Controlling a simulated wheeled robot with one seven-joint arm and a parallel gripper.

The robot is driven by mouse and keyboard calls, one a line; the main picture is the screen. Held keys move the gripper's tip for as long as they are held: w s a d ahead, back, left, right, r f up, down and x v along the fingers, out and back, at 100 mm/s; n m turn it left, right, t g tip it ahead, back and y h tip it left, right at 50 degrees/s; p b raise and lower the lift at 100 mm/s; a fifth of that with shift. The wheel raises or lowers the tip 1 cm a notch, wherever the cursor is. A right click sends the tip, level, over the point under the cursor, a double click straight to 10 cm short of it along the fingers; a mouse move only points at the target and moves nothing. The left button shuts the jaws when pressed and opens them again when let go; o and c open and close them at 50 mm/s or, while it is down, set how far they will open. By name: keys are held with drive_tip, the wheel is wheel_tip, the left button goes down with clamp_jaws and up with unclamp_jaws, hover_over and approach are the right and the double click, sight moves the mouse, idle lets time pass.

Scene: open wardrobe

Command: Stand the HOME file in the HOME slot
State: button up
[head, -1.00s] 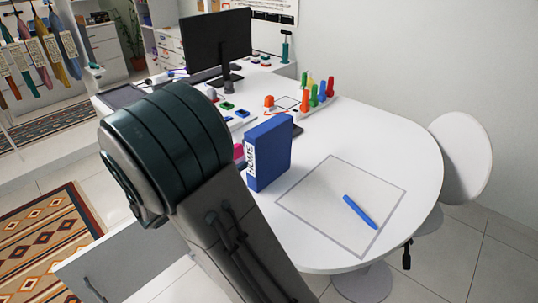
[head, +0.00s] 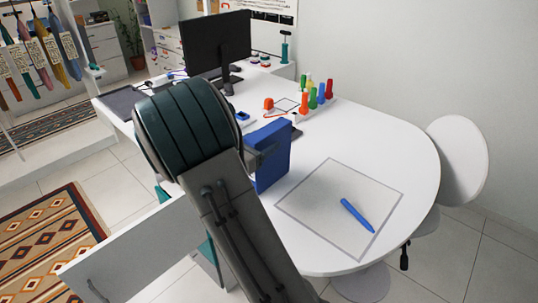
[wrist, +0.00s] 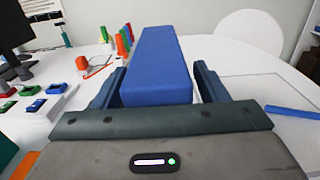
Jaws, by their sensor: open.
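The HOME file is a blue upright box (head: 273,155) on the white table (head: 395,150). Its lettered face is hidden behind my arm in the head view. In the wrist view the blue file (wrist: 158,60) stands between the two fingers of my gripper (wrist: 157,88). The fingers are open, one on each side of it, with a narrow gap visible at the left. In the head view my arm hides most of the gripper. I cannot make out a HOME slot in either view.
A grey-outlined square (head: 325,205) with a blue marker (head: 357,215) lies right of the file. Coloured pegs (head: 314,95) and a monitor (head: 216,42) stand behind. A white chair (head: 457,160) is at the right.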

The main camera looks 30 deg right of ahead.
drive_tip(key=c, duration=1.3)
clamp_jaws()
drive_tip(key=shift+r, duration=0.2)
